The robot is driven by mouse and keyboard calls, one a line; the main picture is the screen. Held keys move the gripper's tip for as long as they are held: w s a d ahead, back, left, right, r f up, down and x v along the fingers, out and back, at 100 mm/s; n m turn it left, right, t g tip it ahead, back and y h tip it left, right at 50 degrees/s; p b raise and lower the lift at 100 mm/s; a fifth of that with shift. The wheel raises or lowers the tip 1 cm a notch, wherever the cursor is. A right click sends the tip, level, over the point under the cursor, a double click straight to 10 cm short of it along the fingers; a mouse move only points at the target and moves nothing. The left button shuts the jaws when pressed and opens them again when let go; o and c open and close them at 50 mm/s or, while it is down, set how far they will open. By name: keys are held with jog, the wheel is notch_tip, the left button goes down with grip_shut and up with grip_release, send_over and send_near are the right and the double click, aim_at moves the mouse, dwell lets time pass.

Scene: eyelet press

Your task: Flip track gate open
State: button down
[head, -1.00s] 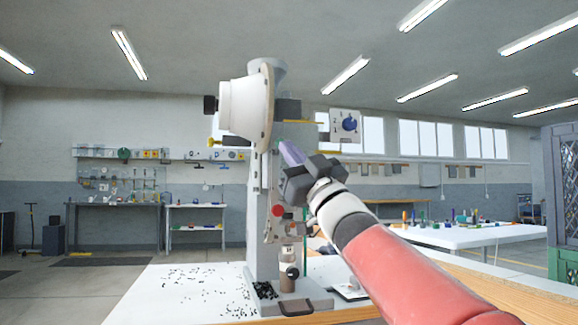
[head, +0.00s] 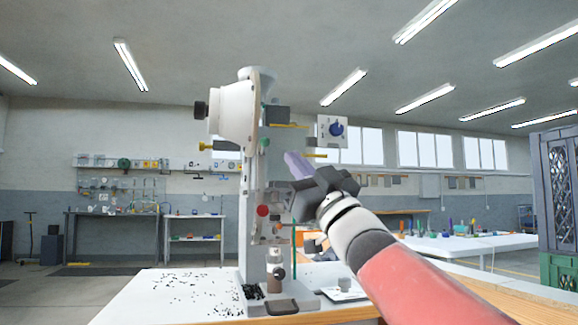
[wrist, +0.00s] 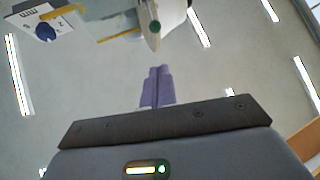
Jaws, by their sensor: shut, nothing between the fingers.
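The eyelet press (head: 250,190) stands on the white table, with a white round housing (head: 230,110) at its top left. I cannot make out for certain which small part is the track gate. A green-tipped part shows on the press's front (head: 264,143) and in the wrist view (wrist: 155,28). My gripper (head: 290,158) is to the right of the press column, its purple fingers pointing up and left. In the wrist view the fingers (wrist: 158,85) are together with nothing between them, apart from the green-tipped part.
A panel with a blue knob (head: 337,129) and yellow rods project from the press's right side, above my gripper. Small black pieces lie scattered on the white table (head: 130,300). A dark crate (head: 560,190) stands at the far right.

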jog(key=s+d+f, duration=0.1)
jog(key=s, duration=0.1)
jog(key=s+d+f+b, duration=0.1)
jog(key=s+d, duration=0.1)
jog(key=shift+d+f, duration=0.1)
jog(key=shift+f, duration=0.1)
dwell(0.3)
